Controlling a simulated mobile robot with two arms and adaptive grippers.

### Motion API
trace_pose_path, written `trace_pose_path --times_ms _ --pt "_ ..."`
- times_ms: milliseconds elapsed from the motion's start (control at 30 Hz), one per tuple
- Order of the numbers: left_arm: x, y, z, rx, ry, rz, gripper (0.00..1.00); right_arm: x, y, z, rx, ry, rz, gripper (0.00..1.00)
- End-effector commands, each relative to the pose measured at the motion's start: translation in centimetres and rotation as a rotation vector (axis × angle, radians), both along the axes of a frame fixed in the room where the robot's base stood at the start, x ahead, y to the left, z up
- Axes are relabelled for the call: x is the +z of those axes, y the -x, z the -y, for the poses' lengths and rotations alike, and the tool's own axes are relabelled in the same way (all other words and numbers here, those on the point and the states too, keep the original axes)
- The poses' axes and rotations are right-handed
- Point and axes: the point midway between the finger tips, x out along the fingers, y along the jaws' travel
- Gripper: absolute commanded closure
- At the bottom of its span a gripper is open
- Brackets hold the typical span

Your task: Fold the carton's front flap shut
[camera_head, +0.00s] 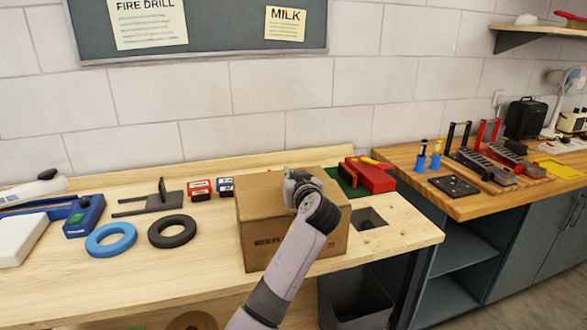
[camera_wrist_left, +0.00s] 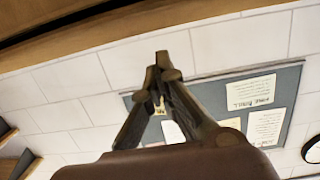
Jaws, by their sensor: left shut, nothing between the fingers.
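The brown cardboard carton (camera_head: 262,228) stands on the light wooden bench, with printing low on its front side. Its top looks covered by cardboard, but my arm hides part of the top and front, so I cannot tell the front flap apart from the rest. My left gripper (camera_head: 288,172) is over the carton's top, towards the back, with its fingers mostly hidden by the wrist. In the left wrist view the same gripper (camera_wrist_left: 163,66) is shut, fingertips together and empty. My right gripper is not in view.
A blue ring (camera_head: 93,248) and a black ring (camera_head: 155,233) lie left of the carton. Small red and blue boxes (camera_head: 200,190) stand behind-left. A red object (camera_head: 372,178) lies behind-right, near a square hole (camera_head: 366,222).

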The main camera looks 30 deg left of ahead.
Motion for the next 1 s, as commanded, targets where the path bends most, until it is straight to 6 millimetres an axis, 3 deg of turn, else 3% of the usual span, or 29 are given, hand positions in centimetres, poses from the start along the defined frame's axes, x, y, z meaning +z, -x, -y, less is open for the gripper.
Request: trace_pose_path --times_ms 200,400,633,800,1000 --pt "-1.4 -0.1 -0.1 0.001 0.000 0.001 1.00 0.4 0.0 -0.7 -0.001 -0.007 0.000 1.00" --pt "-1.5 -0.1 -0.1 0.000 0.000 0.003 1.00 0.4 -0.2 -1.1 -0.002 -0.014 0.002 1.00" --pt "-1.6 -0.2 -0.2 0.002 0.020 -0.016 1.00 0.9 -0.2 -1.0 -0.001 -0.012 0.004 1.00" --pt "-3.0 -0.4 -0.4 0.001 0.095 -0.081 1.00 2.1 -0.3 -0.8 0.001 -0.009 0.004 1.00" --pt "-3.6 -0.4 -0.4 0.000 0.101 -0.092 1.00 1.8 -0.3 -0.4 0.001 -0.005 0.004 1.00"
